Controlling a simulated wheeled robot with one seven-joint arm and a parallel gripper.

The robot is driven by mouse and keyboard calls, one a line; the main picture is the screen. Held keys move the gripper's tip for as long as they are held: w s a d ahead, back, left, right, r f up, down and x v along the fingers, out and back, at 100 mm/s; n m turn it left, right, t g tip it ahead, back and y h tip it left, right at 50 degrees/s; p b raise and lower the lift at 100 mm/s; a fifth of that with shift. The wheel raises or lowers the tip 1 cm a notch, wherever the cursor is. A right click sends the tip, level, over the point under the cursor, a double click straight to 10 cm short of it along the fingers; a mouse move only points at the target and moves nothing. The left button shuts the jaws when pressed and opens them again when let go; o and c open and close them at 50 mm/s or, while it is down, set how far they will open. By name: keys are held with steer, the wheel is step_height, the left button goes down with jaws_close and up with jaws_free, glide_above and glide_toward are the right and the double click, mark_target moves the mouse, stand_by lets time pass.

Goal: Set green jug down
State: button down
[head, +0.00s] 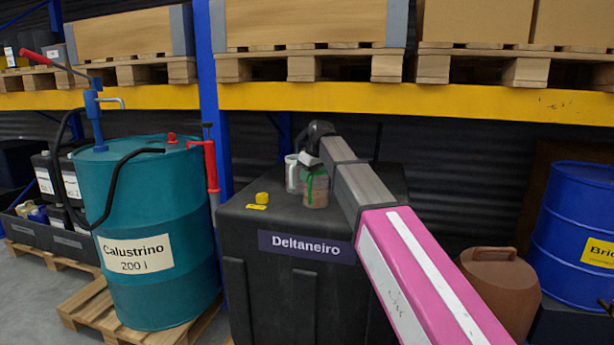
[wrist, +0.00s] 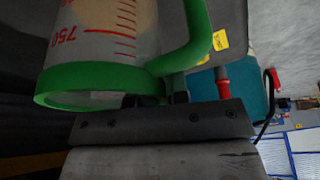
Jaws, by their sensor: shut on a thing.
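The green jug (head: 316,190) is a clear measuring jug with red markings and a green handle. In the head view it is at the top of the black Deltaneiro tank (head: 270,218); I cannot tell whether it touches the surface. My gripper (head: 314,166) is shut on its handle. In the wrist view the jug (wrist: 95,85) fills the upper left, with its green band and handle, and my gripper (wrist: 165,98) is at the handle below. The fingertips are partly hidden.
A whitish jug (head: 292,174) stands close left of the green jug. A yellow cap (head: 262,197) and yellow tag (head: 257,207) lie on the tank's left side. A teal drum (head: 150,225) with pump stands left, a brown canister (head: 500,285) right. A yellow shelf beam (head: 400,98) runs above.

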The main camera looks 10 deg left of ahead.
steer(key=c, duration=1.1)
jaws_free()
steer(key=v, duration=1.2)
steer(key=shift+r, duration=0.1)
